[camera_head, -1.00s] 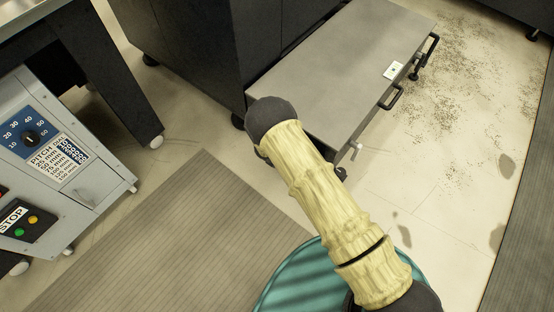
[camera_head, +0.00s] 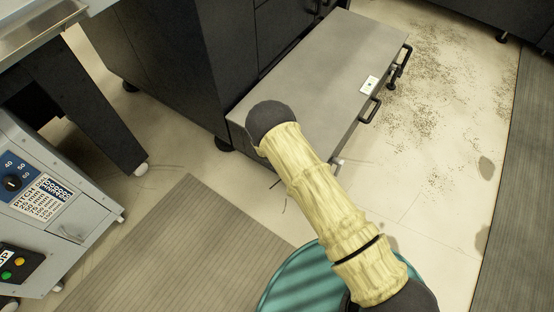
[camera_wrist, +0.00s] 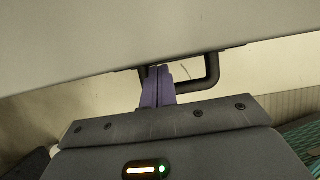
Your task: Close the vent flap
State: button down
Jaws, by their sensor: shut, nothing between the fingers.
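A broad flat grey panel (camera_head: 318,75) juts out from the dark cabinet (camera_head: 190,50) in the head view. It looks like the vent flap, standing open, but no label confirms this.
A control box (camera_head: 60,210) with a dial stands at the left. A ribbed mat (camera_head: 185,250) lies on the floor in front, and another mat (camera_head: 520,170) at the right. Dark specks (camera_head: 430,90) cover the floor right of the panel. A teal round object (camera_head: 290,280) is below my arm.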

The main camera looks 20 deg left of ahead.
jog(key=shift+d, duration=0.1)
jog(key=p+v, duration=0.4)
jog(key=v, duration=1.3)
jog(key=shift+r+p, duration=0.15)
jog(key=shift+p, duration=0.2)
